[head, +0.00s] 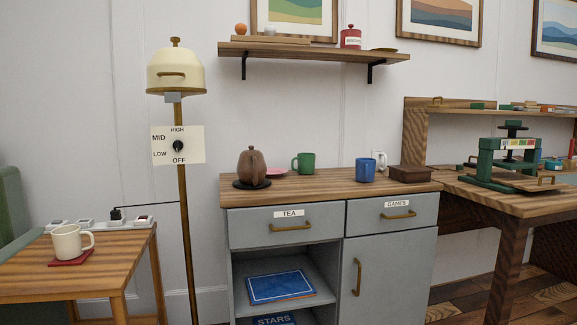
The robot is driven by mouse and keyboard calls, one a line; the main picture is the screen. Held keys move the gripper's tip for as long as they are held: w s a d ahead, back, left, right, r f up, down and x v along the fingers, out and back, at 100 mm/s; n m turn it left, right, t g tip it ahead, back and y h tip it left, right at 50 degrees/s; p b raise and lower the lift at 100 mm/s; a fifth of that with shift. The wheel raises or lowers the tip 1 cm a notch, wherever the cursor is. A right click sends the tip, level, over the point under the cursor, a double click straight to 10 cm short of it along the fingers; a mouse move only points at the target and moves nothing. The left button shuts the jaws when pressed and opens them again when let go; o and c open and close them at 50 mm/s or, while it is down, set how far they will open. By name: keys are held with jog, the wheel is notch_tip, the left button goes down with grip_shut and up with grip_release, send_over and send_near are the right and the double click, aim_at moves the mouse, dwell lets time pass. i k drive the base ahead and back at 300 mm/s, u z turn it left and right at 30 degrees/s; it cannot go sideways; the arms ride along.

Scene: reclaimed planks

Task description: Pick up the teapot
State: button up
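A brown, ribbed, rounded pot (252,163) with a small knob on top stands upright on a round black mat (265,184). It looks like the teapot; I cannot make out a spout or handle. It is at the left end of the wooden top of a grey cabinet (287,236). My gripper is not in the head view, so its place and state do not show.
A pink dish (276,171), green mug (306,161), blue mug (365,170) and brown box (410,174) share the cabinet top. A wall shelf (315,50) hangs above. A floor lamp (181,215) stands left of the cabinet. A side table (100,262) is at left.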

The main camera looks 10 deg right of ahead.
aim_at(251, 168)
jog(key=z, duration=0.1)
jog(key=i, duration=0.65)
jog(key=u, duration=0.75)
jog(key=i, duration=0.5)
jog(key=u, duration=0.5)
